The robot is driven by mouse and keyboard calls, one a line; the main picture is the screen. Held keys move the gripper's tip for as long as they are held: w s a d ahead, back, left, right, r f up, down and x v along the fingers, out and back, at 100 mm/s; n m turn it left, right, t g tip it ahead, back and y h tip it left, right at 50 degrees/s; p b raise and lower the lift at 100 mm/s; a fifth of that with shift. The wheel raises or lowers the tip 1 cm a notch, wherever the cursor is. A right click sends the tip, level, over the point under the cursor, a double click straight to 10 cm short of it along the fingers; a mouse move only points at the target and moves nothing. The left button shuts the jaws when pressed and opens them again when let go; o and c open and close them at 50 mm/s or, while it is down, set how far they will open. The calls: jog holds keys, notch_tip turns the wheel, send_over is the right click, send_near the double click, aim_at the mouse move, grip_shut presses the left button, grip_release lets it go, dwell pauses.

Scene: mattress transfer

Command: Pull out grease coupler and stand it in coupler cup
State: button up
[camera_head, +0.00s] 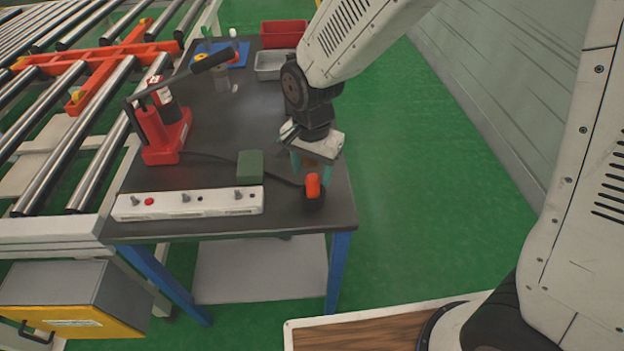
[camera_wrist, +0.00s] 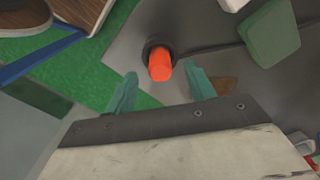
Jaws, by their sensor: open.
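An orange piece (camera_head: 313,186), likely the grease coupler, stands upright in a dark round holder (camera_head: 314,201), likely the coupler cup, at the table's front right corner. In the wrist view the orange piece (camera_wrist: 160,66) shows its top inside the dark rim (camera_wrist: 150,46). A black hose runs across the table toward this holder. My gripper (camera_head: 317,164) is open and empty, pointing down over the table's right edge, behind the orange piece in the head view. In the wrist view its teal fingertips (camera_wrist: 160,76) are spread to either side of the orange piece, with no contact visible.
A white strip with several fittings (camera_head: 188,204) lies along the table's front edge, with a green block (camera_head: 250,166) behind it. A red hand pump (camera_head: 162,130) stands at left. Red (camera_head: 284,32) and grey (camera_head: 270,65) bins are at the back. A roller conveyor (camera_head: 45,100) borders the left.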

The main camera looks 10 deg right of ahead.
jog(key=shift+r, duration=1.55)
jog(key=shift+s+d+n, duration=0.1)
jog(key=shift+s+n, duration=0.05)
jog(key=shift+n, duration=0.35)
jog(key=s+d+r+n, duration=0.3)
jog(key=s+d+r, duration=0.4)
jog(key=s+d, duration=0.2)
jog(key=s+d+r+n+t, duration=0.1)
jog(key=s+d+r+n, duration=0.2)
jog(key=s+d+r, duration=0.5)
jog(key=s+d, duration=0.2)
jog(key=d, duration=0.1)
jog(key=shift+d+r, duration=0.25)
jog(key=shift+d, duration=0.15)
